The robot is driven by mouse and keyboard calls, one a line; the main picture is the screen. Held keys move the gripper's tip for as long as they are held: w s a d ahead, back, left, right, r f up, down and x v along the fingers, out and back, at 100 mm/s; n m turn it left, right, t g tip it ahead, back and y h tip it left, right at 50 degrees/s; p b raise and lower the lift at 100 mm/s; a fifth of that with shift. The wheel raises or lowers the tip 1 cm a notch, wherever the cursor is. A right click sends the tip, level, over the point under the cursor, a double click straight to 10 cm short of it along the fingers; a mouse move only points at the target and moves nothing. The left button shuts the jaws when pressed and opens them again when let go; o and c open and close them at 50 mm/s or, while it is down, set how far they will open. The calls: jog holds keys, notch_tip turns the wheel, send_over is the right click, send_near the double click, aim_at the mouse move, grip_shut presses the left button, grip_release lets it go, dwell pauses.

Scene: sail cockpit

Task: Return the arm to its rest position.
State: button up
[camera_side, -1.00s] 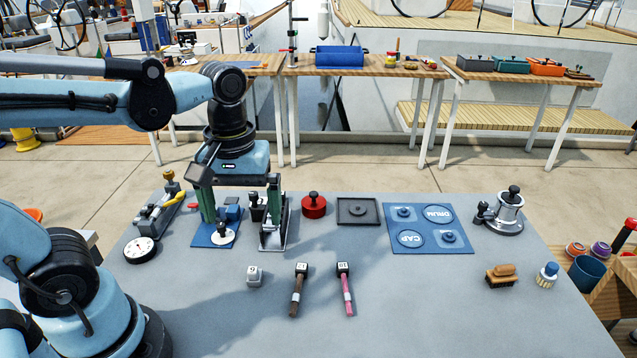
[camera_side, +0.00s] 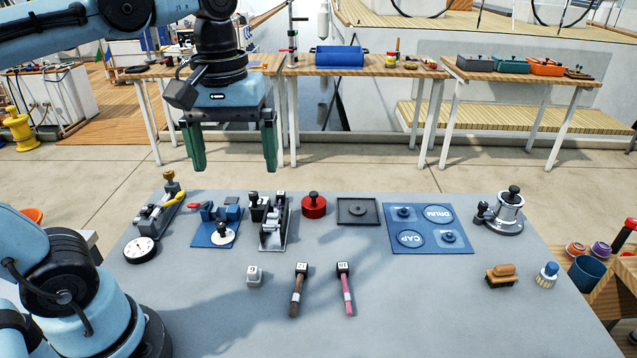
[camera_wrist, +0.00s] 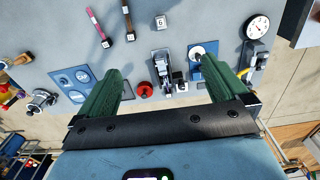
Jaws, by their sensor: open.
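My gripper (camera_side: 231,165) is open and empty. In the side view it hangs above the back left of the grey table (camera_side: 390,300), its two green fingers wide apart and pointing down. The fingers are clear of everything on the table. In the wrist view my gripper (camera_wrist: 168,85) looks down on the table, with a metal clamp-like device (camera_wrist: 165,75) and a blue-based fixture (camera_wrist: 203,52) showing between the fingers. The same device (camera_side: 270,222) and fixture (camera_side: 217,225) stand below the gripper in the side view.
A dial gauge (camera_side: 140,250), red knobbed part (camera_side: 313,205), dark square tray (camera_side: 358,211), blue labelled mat (camera_side: 430,245) and silver winch (camera_side: 502,212) stand on the table. A white block (camera_side: 254,276), two tagged handles (camera_side: 298,290) and a brush (camera_side: 501,275) lie nearer. The middle front is clear.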

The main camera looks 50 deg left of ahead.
jog(key=w+f+m+t, duration=0.4)
jog(key=f+m+t, duration=0.3)
jog(key=f, duration=0.3)
jog(key=shift+a+f+m, duration=0.2)
jog(key=shift+a+m, duration=0.1)
jog(key=shift+m, duration=0.6)
